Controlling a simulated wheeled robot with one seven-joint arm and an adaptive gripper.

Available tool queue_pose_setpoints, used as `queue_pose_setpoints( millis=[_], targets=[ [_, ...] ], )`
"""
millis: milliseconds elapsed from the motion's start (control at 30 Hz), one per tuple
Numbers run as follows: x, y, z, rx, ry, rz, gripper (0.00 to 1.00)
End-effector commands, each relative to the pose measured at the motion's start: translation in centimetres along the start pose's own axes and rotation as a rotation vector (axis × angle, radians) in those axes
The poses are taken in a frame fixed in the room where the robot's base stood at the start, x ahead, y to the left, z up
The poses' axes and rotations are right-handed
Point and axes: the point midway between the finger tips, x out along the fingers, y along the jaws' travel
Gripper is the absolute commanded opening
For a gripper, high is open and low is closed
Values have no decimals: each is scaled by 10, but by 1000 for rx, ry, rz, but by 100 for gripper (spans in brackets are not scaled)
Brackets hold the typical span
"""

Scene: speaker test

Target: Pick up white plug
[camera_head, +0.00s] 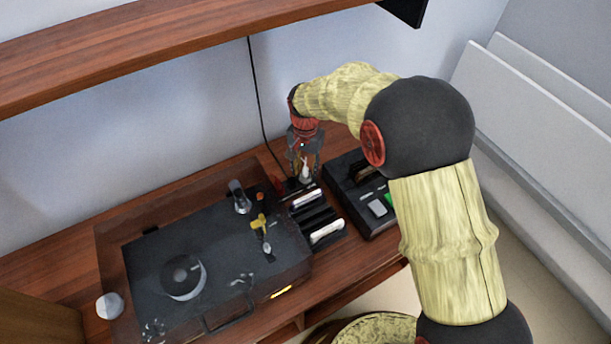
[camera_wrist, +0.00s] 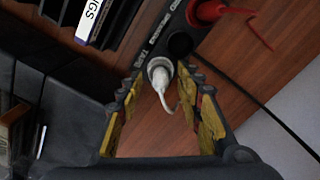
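The white plug (camera_wrist: 160,73) sits in a dark power strip (camera_wrist: 150,45), and its white cord hangs down between my fingers. In the head view the white plug (camera_head: 305,171) shows small, below my gripper (camera_head: 304,160). In the wrist view my gripper (camera_wrist: 165,92) is open, with one yellow-padded finger on each side of the plug and a gap to each. The fingertips are near the strip. Whether they reach down to the plug's height is hard to tell.
A red plug (camera_wrist: 207,11) is in the strip beside the white one. A rack with cassettes (camera_head: 318,218) and a black device (camera_head: 362,192) stand close by. A turntable (camera_head: 210,265) is at left on the wooden table (camera_head: 70,262). A shelf (camera_head: 150,45) hangs above.

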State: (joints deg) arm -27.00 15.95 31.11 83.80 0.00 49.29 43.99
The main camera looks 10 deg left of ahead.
Motion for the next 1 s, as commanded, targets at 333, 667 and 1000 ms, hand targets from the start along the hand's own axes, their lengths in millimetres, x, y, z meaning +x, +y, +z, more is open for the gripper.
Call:
queue_pose_setpoints(
  millis=[333, 667, 1000],
  targets=[
    [5, -1, 0, -1, 2, -2, 33],
    [5, -1, 0, -1, 2, -2, 14],
    [5, -1, 0, -1, 2, -2, 0]
  ],
)
